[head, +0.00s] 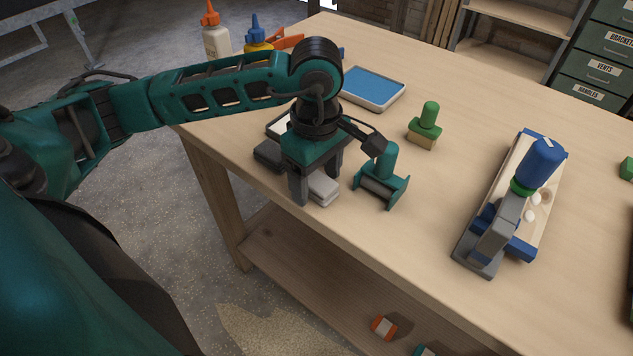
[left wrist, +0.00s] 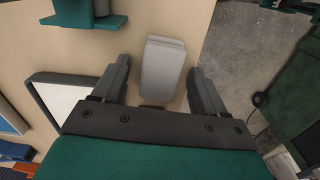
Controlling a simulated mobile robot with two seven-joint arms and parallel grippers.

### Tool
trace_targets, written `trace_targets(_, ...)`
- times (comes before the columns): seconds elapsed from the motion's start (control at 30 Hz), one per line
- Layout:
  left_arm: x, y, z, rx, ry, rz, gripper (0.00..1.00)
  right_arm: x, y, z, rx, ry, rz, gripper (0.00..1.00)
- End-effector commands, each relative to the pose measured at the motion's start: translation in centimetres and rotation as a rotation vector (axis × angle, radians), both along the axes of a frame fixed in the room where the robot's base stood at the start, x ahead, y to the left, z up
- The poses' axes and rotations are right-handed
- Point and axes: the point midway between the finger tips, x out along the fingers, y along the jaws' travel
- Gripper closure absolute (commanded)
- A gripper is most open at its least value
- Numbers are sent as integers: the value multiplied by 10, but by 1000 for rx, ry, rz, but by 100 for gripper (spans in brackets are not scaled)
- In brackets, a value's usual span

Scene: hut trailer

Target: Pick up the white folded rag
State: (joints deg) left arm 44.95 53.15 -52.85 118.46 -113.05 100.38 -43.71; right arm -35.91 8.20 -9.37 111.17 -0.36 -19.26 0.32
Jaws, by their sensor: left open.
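The white folded rag (head: 323,188) lies flat on the workbench near its front-left edge, partly hidden behind my left gripper in the head view. My left gripper (head: 317,187) points down over it with its jaws apart. In the left wrist view, the rag (left wrist: 163,68) lies between the two fingers of the gripper (left wrist: 160,67), with a gap on each side. The rag's near end comes close to the gripper's dark palm edge in that view. My right gripper is not in view.
A teal tool (head: 381,180) stands close to the right of my left gripper. A dark grey block (head: 268,154) lies to its left. A blue tray (head: 372,88), a green-handled stamp (head: 427,125) and a blue-grey tool (head: 500,225) stand farther off. The bench's middle is clear.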

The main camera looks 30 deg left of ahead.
Motion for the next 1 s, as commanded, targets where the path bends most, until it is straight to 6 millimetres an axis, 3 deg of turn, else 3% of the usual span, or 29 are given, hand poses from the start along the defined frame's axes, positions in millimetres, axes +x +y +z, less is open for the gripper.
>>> trace_targets(0.23,0,0,-2,0,0,0,28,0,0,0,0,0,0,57)
trace_targets(0.83,0,0,-2,0,0,0,85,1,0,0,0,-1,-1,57)
trace_targets(1.0,0,0,-2,0,1,0,88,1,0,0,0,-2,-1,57)
